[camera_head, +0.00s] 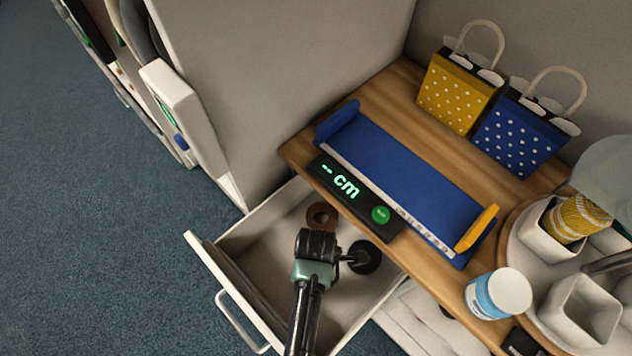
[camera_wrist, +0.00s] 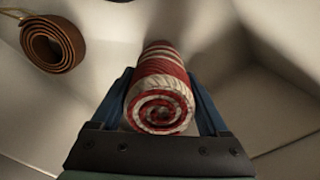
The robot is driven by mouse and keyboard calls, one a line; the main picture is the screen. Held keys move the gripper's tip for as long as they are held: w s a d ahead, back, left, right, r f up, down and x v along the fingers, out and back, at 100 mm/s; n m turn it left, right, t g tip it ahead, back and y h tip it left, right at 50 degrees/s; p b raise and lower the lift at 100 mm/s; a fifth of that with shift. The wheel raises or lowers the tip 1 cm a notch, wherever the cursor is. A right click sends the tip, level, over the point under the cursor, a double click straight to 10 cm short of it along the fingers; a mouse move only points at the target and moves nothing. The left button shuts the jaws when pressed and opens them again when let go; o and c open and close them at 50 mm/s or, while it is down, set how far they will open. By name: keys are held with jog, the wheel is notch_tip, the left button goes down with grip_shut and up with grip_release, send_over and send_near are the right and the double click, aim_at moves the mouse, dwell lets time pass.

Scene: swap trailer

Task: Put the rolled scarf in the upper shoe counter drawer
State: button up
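The rolled scarf (camera_wrist: 160,97), red and white striped with a spiral end, shows in the wrist view between the fingers of my gripper (camera_wrist: 163,105). The fingers lie close along both its sides and appear shut on it. In the head view my gripper reaches down into the open shoe counter drawer (camera_head: 237,295), and the arm hides the scarf there. The drawer's pale inside also shows in the wrist view. I cannot tell whether the scarf touches the drawer floor.
A rolled brown belt (camera_wrist: 53,43) lies in the drawer, left of the scarf. The wooden counter top (camera_head: 395,95) overhangs the drawer's back and bears a blue foot gauge (camera_head: 400,170), polka-dot gift bags (camera_head: 458,92), and a white-blue jar (camera_head: 497,294). Carpet (camera_head: 90,230) is clear at left.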

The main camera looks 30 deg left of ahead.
jog(key=o, duration=0.3)
notch_tip(320, 180, up, 12)
jog(key=shift+r+p, duration=0.2)
jog(key=shift+p, duration=0.9)
